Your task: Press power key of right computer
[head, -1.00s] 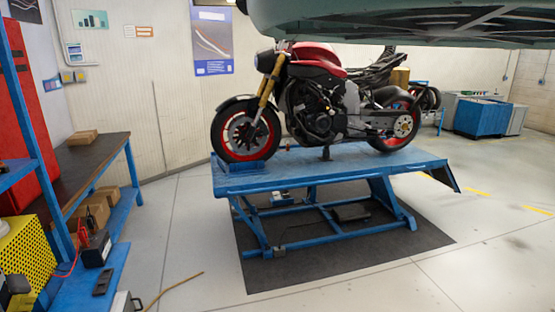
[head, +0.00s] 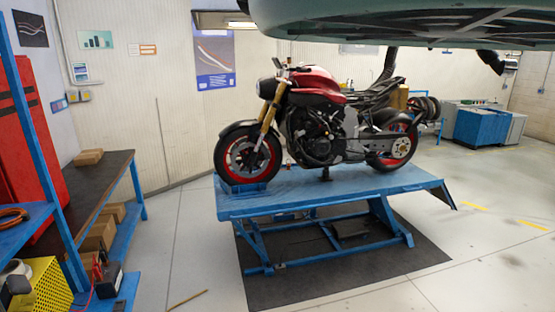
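No computer and no power key can be made out in the head view. My gripper is not in view. A large pale green shape with a dark ribbed underside fills the top right of the picture; I cannot tell what it is.
A red motorcycle (head: 318,118) stands on a blue lift table (head: 300,197) over a dark floor mat (head: 290,287). A workbench (head: 92,190) with a cardboard box (head: 88,157) and a blue shelf frame (head: 22,110) line the left. Blue bins (head: 482,126) stand far right. Floor between bench and lift is mostly clear.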

